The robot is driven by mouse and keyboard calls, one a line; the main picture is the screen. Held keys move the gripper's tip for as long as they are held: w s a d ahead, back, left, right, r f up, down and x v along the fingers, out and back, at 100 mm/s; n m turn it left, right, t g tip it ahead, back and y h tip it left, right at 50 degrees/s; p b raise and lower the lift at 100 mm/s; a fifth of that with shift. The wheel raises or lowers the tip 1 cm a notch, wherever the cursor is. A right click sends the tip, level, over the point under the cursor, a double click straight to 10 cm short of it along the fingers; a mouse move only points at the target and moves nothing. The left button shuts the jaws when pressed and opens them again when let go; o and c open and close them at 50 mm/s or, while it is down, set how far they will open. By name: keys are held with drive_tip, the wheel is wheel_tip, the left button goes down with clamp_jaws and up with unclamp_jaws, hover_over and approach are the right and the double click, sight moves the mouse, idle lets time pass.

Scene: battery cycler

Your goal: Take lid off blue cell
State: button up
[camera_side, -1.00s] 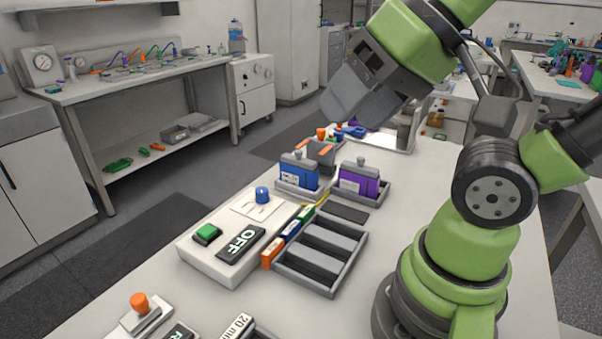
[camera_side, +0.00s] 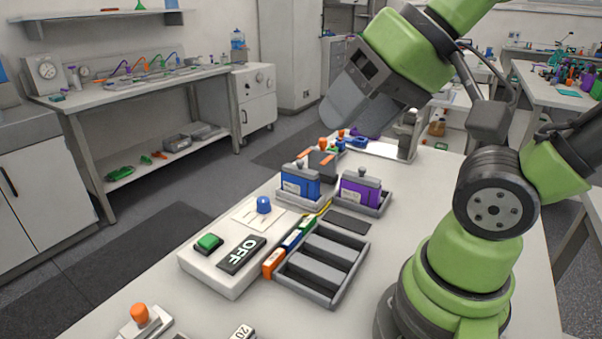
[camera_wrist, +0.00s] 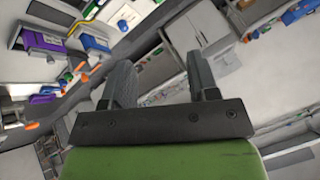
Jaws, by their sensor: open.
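The blue cell (camera_side: 297,188) stands upright in a grey tray on the bench, with a grey lid (camera_side: 300,171) and a small knob on top. In the wrist view the blue cell (camera_wrist: 95,44) is at the upper left. A purple cell (camera_side: 357,192) with a grey lid stands in its own tray just to the right. My gripper (camera_side: 335,110) is above and behind the cells, tilted down to the left, apart from both. In the wrist view my gripper (camera_wrist: 162,75) has two separated fingers with nothing between them.
Small orange and blue parts (camera_side: 345,139) lie behind the cells.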

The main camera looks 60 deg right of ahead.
drive_tip(key=w+d+r+m+g+h, duration=0.1)
drive_tip(key=w+d+m, duration=0.1)
drive_tip(key=w+m, duration=0.3)
drive_tip(key=w+d+m+g, duration=0.1)
drive_tip(key=w+d+m, duration=0.2)
drive_tip(key=w+m, duration=0.15)
drive_tip(key=m+g+h, duration=0.1)
drive_tip(key=m+g, duration=0.4)
drive_tip(key=m, duration=1.7)
hover_over(305, 170)
wheel_tip(305, 170, down, 18)
drive_tip(key=shift+s+a+f, duration=0.15)
drive_tip(key=f, duration=0.5)
drive_tip(key=shift+w+d+f, duration=0.2)
drive_tip(key=shift+f, duration=0.2)
drive_tip(key=c, duration=1)
